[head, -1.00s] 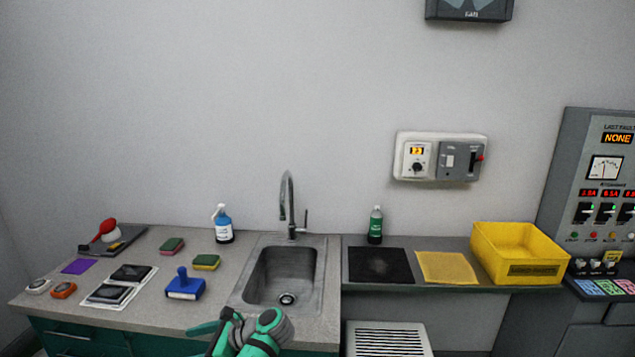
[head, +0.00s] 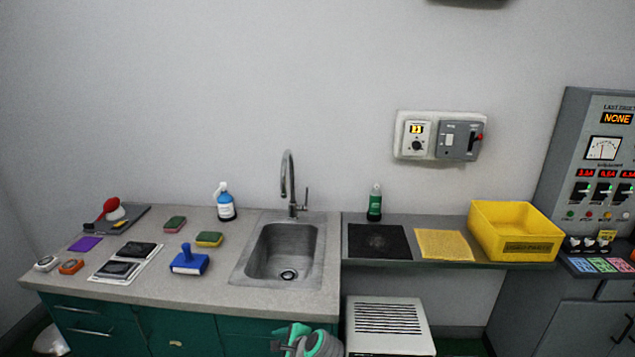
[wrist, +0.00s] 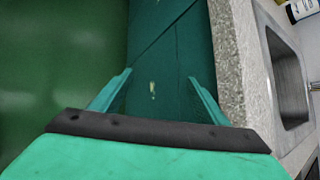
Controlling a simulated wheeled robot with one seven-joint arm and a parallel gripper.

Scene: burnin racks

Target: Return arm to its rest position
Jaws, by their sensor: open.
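My gripper (wrist: 158,95) shows in the wrist view with its two green fingers spread apart and nothing between them. Beyond the fingers are the green cabinet fronts (wrist: 170,60) and the green floor (wrist: 60,60). The counter's speckled edge (wrist: 228,60) runs close along the right of the fingers. In the head view, part of my green and grey arm (head: 305,342) shows at the bottom edge, in front of the cabinet below the sink; the fingertips cannot be made out there.
Air above the counter is clear.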

